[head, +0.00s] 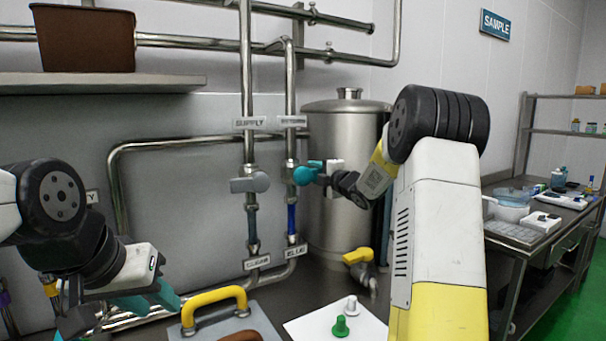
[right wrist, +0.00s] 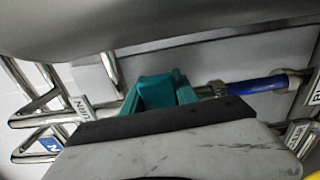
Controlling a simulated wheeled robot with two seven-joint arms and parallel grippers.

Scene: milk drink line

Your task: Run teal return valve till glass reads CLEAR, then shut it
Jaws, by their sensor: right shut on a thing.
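The teal return valve (head: 303,175) is on the right-hand vertical pipe. My right gripper (head: 316,171) reaches it from the right and is shut on its handle. Teal also shows at the jaws in the right wrist view (right wrist: 160,92), where handle and fingers are hard to separate. The sight glass below the valve (head: 292,218) is deep blue, also in the right wrist view (right wrist: 258,85). The plate under it (head: 295,252) appears to read BLUE. My left gripper (head: 140,300) hangs at lower left, apart from the valve; its jaw opening is unclear.
A grey valve handle (head: 250,184) sits on the supply pipe to the left, above a grey-blue glass with a plate (head: 257,262) that appears to read CLEAR. A steel tank (head: 340,230) stands behind. A yellow-handled object (head: 213,296), yellow valve (head: 358,256) and green knob (head: 340,327) are below.

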